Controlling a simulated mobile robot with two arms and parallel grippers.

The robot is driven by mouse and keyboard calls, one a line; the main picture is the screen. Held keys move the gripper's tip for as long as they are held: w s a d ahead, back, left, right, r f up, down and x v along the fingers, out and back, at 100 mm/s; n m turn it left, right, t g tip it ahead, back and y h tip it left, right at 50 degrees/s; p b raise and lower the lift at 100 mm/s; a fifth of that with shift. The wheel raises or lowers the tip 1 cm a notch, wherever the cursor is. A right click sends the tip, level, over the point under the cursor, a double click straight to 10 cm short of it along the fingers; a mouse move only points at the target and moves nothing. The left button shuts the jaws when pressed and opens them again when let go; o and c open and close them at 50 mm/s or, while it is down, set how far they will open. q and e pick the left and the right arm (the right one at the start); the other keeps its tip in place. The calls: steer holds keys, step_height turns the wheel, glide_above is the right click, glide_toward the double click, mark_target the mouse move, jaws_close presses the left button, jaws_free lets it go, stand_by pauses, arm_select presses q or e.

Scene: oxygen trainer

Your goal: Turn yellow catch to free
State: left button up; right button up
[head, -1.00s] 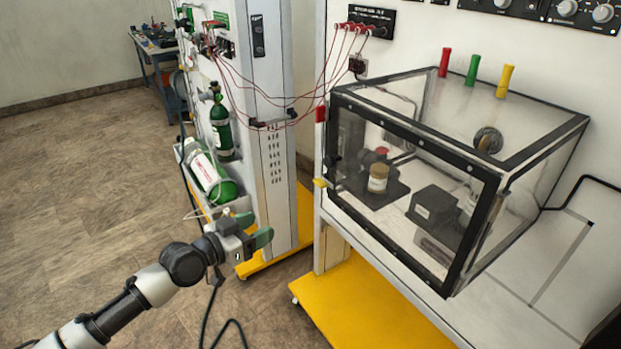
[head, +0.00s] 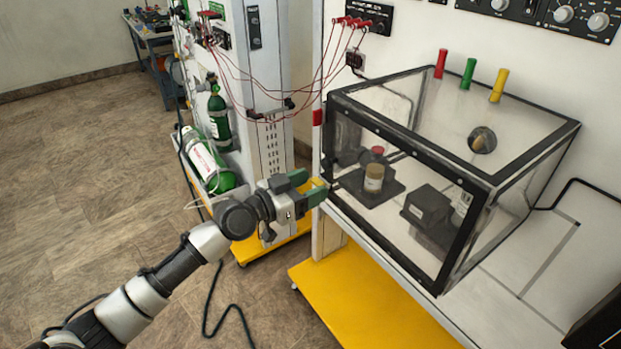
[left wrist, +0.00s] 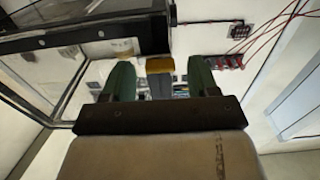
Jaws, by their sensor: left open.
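The yellow catch (head: 315,183) is at the lower left front corner of the clear black-framed box (head: 430,170). My left gripper (head: 318,190) is at this catch, with its green fingers pointing right toward the box. In the left wrist view the yellow catch (left wrist: 160,65) lies between the two green fingertips (left wrist: 160,78), with a gap visible on each side. The left gripper is open and not closed on it. In the head view the fingers partly hide the catch. My right gripper is not in view.
A red catch (head: 317,117) sits higher on the box's left edge. Red, green and yellow handles stand on the box's top. Red cables (head: 270,95) hang between the panels at the left. A yellow base (head: 360,310) lies below.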

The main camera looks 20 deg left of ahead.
arm_select(q)
steer(key=shift+w+d, duration=0.2)
steer(key=shift+w, duration=0.05)
steer(key=c, duration=0.9)
steer(key=shift+c, duration=0.2)
